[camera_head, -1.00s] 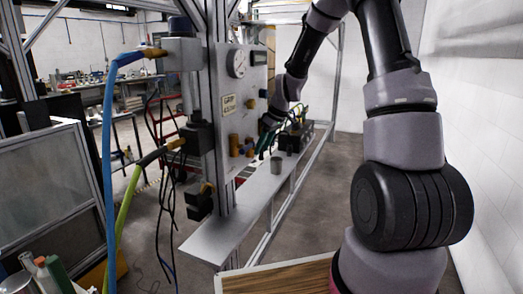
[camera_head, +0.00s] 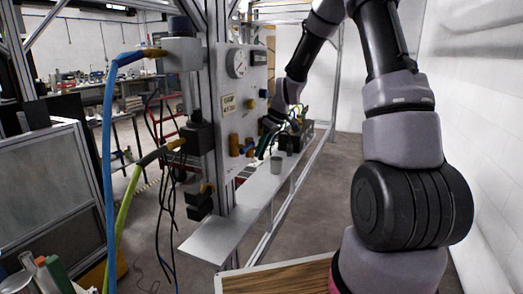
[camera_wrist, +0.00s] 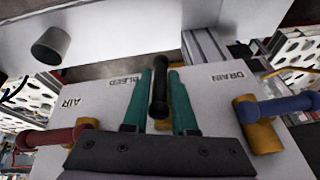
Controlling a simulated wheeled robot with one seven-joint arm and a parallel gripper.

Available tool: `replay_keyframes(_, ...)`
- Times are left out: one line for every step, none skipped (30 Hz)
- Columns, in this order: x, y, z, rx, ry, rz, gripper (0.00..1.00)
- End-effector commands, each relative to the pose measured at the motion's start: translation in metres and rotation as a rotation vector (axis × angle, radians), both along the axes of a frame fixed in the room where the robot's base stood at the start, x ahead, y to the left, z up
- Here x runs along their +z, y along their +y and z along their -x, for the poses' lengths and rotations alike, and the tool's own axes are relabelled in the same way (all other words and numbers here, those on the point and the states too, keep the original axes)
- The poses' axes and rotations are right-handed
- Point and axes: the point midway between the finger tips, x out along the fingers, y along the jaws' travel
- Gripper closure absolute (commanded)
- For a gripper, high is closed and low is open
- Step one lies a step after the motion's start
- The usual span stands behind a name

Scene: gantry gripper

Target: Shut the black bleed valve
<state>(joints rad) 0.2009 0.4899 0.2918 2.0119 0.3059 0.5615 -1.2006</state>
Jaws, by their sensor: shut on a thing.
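The black bleed valve handle (camera_wrist: 159,92) lies between the teal fingers of my gripper (camera_wrist: 160,95) in the wrist view. It runs lengthwise along the fingers, and a bit of brass body shows behind it. The fingers are shut on it. The word BLEED is printed upside down on the pale panel (camera_wrist: 105,100) just left of the fingers. In the head view my gripper (camera_head: 268,138) reaches to the panel (camera_head: 232,105) low on its right side; the black handle cannot be made out there.
In the wrist view a red-handled valve (camera_wrist: 55,136) by AIR stands left and a blue-handled valve (camera_wrist: 288,107) by DRAIN stands right, both close to my gripper. A grey cup (camera_head: 276,165) stands on the metal shelf (camera_head: 222,236) under the panel. A gauge (camera_head: 236,64) sits above.

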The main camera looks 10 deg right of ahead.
Motion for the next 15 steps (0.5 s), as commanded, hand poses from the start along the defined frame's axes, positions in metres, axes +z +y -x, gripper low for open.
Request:
replay_keyframes(0.0,-0.001,-0.0013,-0.003,0.019,-0.015,1.0)
replay_keyframes(-0.0002,-0.0011,-0.0014,-0.003,0.033,-0.026,1.0)
replay_keyframes(0.0,-0.0014,-0.002,-0.004,0.052,-0.041,1.0)
replay_keyframes(0.0,-0.0014,-0.002,-0.004,0.069,-0.053,1.0)
replay_keyframes(-0.0001,-0.0014,-0.0019,-0.004,0.087,-0.065,1.0)
replay_keyframes(-0.0003,-0.0018,-0.0023,-0.005,0.11,-0.082,1.0)
replay_keyframes(-0.0003,-0.0016,-0.0021,-0.005,0.128,-0.096,1.0)
replay_keyframes(0.0,-0.0013,-0.0023,-0.004,0.144,-0.108,1.0)
replay_keyframes(-0.0004,-0.0014,-0.0023,-0.004,0.169,-0.126,1.0)
replay_keyframes(-0.0003,-0.0015,-0.0023,-0.004,0.186,-0.138,1.0)
replay_keyframes(-0.0001,-0.0016,-0.0026,-0.004,0.202,-0.15,1.0)
replay_keyframes(-0.0005,-0.0015,-0.0023,-0.003,0.225,-0.166,1.0)
replay_keyframes(-0.0004,-0.0014,-0.0025,-0.003,0.24,-0.177,1.0)
replay_keyframes(0.0,-0.0014,-0.0028,-0.004,0.255,-0.189,1.0)
replay_keyframes(-0.0002,-0.0013,-0.0026,-0.003,0.274,-0.203,1.0)
